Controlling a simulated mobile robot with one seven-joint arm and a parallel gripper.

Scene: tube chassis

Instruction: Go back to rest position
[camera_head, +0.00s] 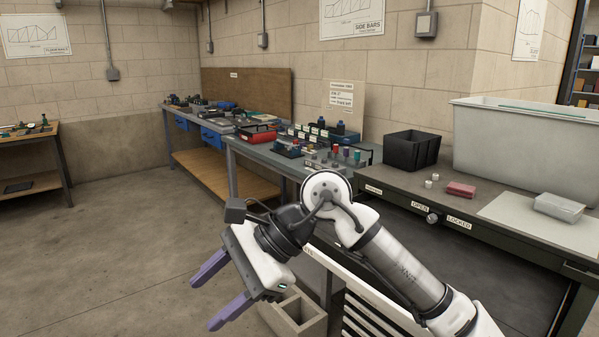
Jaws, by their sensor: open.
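My gripper (222,291) is at the lower middle of the head view, with its two purple fingers spread apart and nothing between them. It points down and to the left over the bare floor, clear of the benches. My white and grey arm reaches in from the lower right, bends at a round white joint, and comes back down to the gripper. The arm hides part of the near bench front and part of an open wooden box (317,329) below it.
A dark-topped bench (470,258) at right bears a black bin (411,151), a large translucent tub (525,150) and a red block (461,189). A workbench (262,150) with tools runs along the back wall. The concrete floor (120,240) at left is clear.

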